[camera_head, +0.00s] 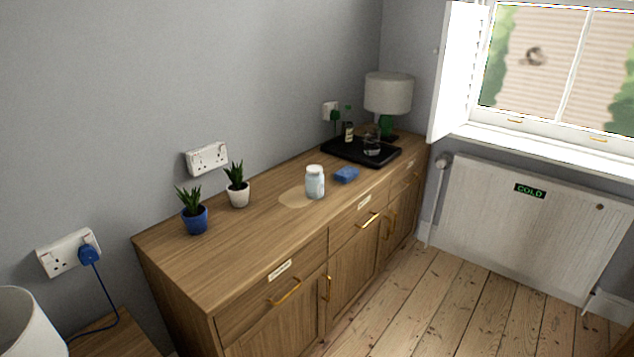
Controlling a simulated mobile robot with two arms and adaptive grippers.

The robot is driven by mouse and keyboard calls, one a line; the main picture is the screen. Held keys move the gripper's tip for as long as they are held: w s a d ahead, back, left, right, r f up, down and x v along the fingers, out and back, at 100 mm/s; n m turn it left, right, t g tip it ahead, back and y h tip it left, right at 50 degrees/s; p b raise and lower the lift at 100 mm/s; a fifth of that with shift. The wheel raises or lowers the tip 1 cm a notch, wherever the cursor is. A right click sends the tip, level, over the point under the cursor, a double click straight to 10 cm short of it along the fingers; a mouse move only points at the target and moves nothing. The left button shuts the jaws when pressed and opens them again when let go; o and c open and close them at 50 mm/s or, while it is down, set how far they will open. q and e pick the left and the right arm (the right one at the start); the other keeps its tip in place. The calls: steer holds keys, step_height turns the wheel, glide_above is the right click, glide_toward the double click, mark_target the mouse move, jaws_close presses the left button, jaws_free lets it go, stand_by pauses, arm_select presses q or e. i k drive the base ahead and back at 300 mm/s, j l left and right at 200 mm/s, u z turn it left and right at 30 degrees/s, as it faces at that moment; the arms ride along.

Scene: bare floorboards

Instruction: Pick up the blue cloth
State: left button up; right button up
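The blue cloth (346,174) is a small folded blue block shape lying on top of the wooden sideboard (240,247). It lies between a white lidded jar and a black tray, near the front edge of the top. Nothing covers it. Neither of my grippers shows in the head view, so nothing is seen touching the cloth.
The white jar (315,182) stands by a pale round patch (295,197). The black tray (373,158) holds a bottle (348,131) and a glass (372,146); a lamp (388,93) stands behind. Two potted plants (195,219) (238,192) stand left. Floorboards (430,300) in front are clear.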

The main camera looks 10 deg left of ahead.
mark_target(345, 176)
steer(key=u, duration=0.35)
steer(key=i+l+u, duration=0.85)
steer(key=i+l, duration=0.2)
